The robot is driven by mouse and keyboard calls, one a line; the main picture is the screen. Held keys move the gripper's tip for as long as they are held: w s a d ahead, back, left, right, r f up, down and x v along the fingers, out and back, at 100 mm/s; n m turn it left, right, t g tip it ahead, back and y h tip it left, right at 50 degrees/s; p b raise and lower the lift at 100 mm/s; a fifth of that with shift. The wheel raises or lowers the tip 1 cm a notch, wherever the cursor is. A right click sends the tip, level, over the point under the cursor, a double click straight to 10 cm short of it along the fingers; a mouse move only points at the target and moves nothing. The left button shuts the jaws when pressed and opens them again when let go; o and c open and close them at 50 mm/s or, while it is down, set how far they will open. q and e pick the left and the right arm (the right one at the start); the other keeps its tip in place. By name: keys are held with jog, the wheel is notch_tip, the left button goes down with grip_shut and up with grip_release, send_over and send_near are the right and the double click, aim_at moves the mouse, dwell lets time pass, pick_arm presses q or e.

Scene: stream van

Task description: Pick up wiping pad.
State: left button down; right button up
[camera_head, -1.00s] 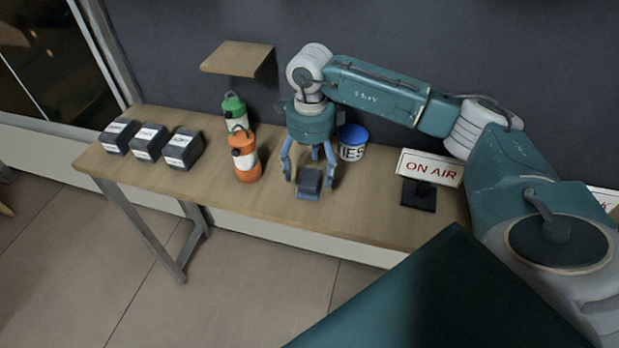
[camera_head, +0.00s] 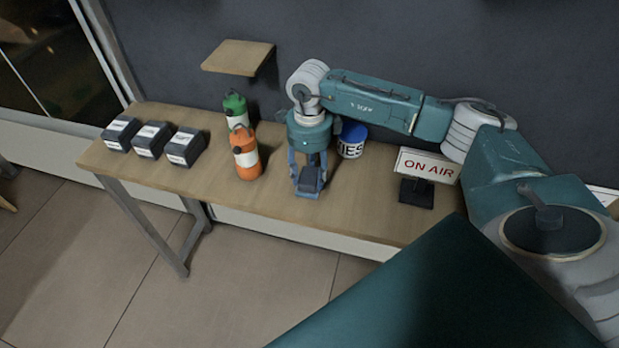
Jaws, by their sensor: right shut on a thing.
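The wiping pad (camera_head: 309,178) is a small dark block on the wooden table, near its front edge. My right gripper (camera_head: 308,186) points down over it, and its blue fingers are closed around the pad's sides. The fingers hide part of the pad. I cannot tell whether the pad still touches the table. My left gripper is not in view.
An orange bottle (camera_head: 245,154) and a green bottle (camera_head: 235,112) stand left of the gripper. A blue-lidded tin (camera_head: 352,141) is close behind right. An ON AIR sign (camera_head: 427,168) stands right. Three dark labelled boxes (camera_head: 152,139) sit at left. A shelf (camera_head: 237,57) is above.

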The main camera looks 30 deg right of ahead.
jog(key=shift+r, duration=0.1)
jog(key=shift+w+r+b, duration=0.1)
jog(key=shift+r+b, duration=0.25)
jog(key=shift+r, duration=0.3)
notch_tip(320, 180, up, 13)
jog(key=b, duration=0.4)
notch_tip(320, 180, up, 6)
send_over(309, 174)
jog(key=shift+f, duration=0.2)
